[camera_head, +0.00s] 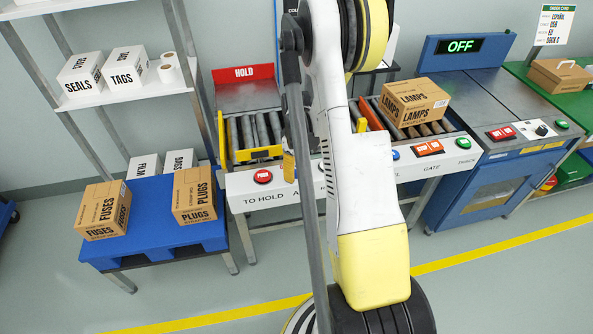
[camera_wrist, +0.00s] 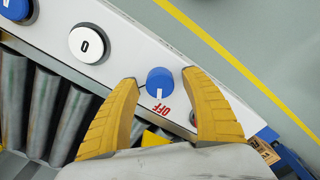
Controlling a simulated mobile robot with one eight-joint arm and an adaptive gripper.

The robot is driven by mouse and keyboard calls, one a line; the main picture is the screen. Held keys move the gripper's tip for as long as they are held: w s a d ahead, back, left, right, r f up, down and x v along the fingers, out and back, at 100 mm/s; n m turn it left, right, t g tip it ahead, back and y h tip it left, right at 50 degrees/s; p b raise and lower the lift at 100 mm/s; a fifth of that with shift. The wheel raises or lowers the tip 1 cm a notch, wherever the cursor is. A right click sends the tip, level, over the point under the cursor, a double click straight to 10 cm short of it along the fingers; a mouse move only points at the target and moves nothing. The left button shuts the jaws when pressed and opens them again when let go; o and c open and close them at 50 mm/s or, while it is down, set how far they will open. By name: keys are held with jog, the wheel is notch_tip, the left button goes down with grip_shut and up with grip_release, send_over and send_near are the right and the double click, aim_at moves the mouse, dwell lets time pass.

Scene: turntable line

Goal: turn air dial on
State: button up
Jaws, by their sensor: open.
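In the wrist view a round blue dial (camera_wrist: 160,80) sits on a white panel (camera_wrist: 126,42) with a red OFF label beside it. My gripper (camera_wrist: 160,77) is open, its two yellow fingers on either side of the dial. A gap shows between each fingertip and the dial in the picture. I cannot tell how far the tips are above the panel. In the head view my arm hides this part of the panel, and the dial is not visible there.
Grey rollers (camera_wrist: 35,95) lie alongside. A LAMPS box (camera_head: 415,101) sits on the conveyor. A blue machine (camera_head: 497,110) shows OFF. A blue table (camera_head: 150,218) holds boxes at left.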

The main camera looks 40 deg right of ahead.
grip_shut()
jog(key=shift+m, duration=0.3)
jog(key=m+b, duration=0.1)
jog(key=m, duration=0.4)
jog(key=m+b, duration=0.1)
jog(key=m, duration=0.5)
jog(key=shift+m, duration=0.3)
dwell(0.3)
